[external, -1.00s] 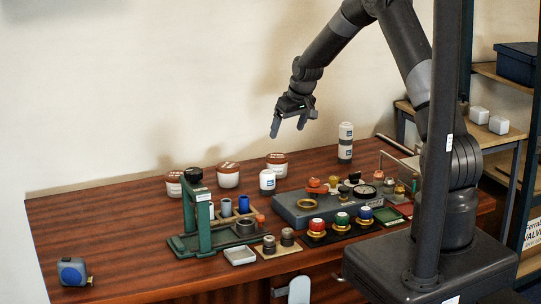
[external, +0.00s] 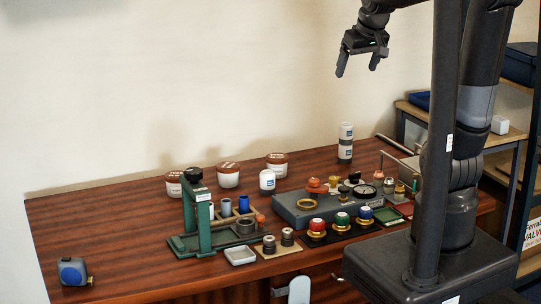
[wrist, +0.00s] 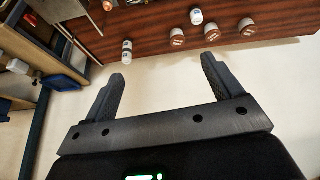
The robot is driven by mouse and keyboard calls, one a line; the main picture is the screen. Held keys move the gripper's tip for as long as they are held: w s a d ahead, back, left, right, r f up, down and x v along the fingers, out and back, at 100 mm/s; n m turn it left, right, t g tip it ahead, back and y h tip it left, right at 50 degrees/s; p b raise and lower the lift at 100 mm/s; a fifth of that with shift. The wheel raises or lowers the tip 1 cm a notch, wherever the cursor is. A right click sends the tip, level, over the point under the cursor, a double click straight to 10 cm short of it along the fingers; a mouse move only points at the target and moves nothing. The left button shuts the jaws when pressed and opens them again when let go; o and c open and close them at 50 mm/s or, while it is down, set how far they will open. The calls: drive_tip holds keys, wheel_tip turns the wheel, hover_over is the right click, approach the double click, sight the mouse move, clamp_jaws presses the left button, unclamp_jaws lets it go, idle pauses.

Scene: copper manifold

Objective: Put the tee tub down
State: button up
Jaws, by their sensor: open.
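Three white tubs with brown lids stand along the back of the wooden bench: a left one (external: 174,188), a middle one (external: 228,179) and a right one (external: 277,169). I cannot read which is the tee tub. In the wrist view the three tubs (wrist: 177,37) (wrist: 212,32) (wrist: 246,27) show at the top, on the bench and clear of my fingers. My gripper (external: 357,68) is high above the back right of the bench, apart from everything. Its fingers (wrist: 163,70) are spread with nothing between them.
A white bottle (external: 268,180) and a stacked white cylinder (external: 345,143) stand near the tubs. A green press stand (external: 189,213), a grey block with fittings (external: 290,207) and coloured valves (external: 317,228) fill the front middle. A tape measure (external: 73,271) lies front left. The bench's left part is mostly clear.

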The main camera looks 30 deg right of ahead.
drive_tip(key=s+m, duration=0.1)
drive_tip(key=s, duration=1.2)
drive_tip(key=shift+s+d, duration=0.25)
drive_tip(key=shift+d, duration=0.2)
drive_tip(key=shift+f, duration=0.1)
